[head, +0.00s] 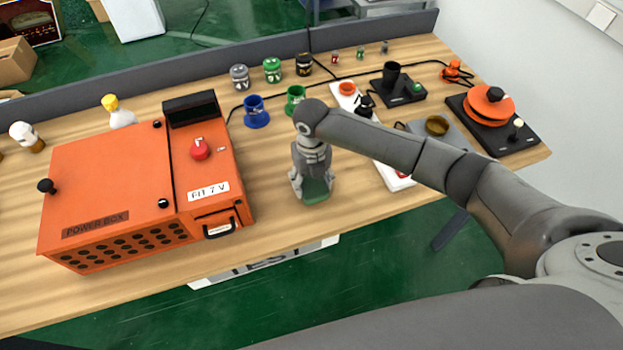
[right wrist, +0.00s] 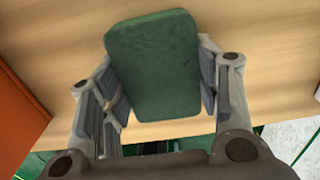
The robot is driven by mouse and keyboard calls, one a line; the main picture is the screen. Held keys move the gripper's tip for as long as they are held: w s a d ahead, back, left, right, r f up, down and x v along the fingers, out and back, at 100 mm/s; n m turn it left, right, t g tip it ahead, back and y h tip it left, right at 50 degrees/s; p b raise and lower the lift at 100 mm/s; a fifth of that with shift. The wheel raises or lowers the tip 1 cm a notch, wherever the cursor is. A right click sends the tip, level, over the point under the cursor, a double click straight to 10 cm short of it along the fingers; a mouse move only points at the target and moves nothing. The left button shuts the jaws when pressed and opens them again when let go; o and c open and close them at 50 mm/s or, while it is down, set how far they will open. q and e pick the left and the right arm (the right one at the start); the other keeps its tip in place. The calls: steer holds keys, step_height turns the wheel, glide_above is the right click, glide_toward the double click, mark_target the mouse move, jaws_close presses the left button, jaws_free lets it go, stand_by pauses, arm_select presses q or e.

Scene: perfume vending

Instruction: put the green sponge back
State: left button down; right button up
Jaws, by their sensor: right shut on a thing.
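The green sponge (right wrist: 155,65) is a flat rounded block between the fingers of my right gripper in the right wrist view. My right gripper (head: 312,188) is shut on it and points down near the table's front edge, just right of the orange power box. In the head view the sponge (head: 316,194) shows low between the fingertips, partly hidden by them. I cannot tell whether it touches the table. My left gripper is not in view.
The orange power box (head: 110,190) stands left of the gripper. Blue (head: 256,112) and green (head: 295,97) cups stand behind it. A white tray (head: 395,178) lies to the right, partly behind my arm. Bare wooden table (head: 268,165) lies between box and gripper.

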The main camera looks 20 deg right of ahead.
mark_target(311, 181)
steer(key=o, duration=0.9)
steer(key=shift+f, duration=0.1)
step_height(311, 181, up, 12)
steer(key=shift+r+b, duration=0.15)
steer(key=shift+b, duration=0.75)
